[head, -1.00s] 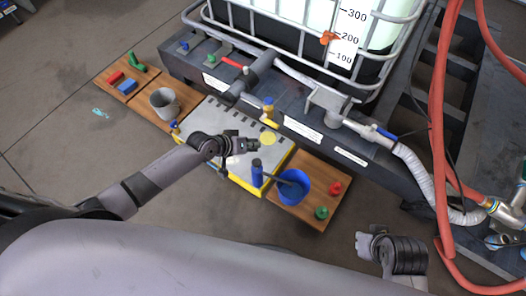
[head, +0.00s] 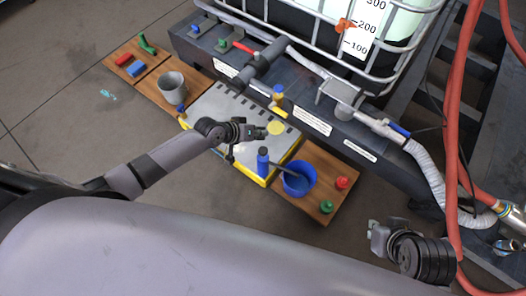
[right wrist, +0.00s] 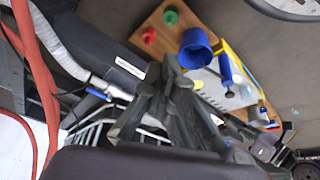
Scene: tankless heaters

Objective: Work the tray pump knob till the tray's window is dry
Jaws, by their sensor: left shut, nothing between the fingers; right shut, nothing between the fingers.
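A dark tray (head: 375,172) lies under the white-caged tank.
A grey bucket (head: 173,88) stands left. Red hoses (head: 458,130) hang at right. Floor in front is clear.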

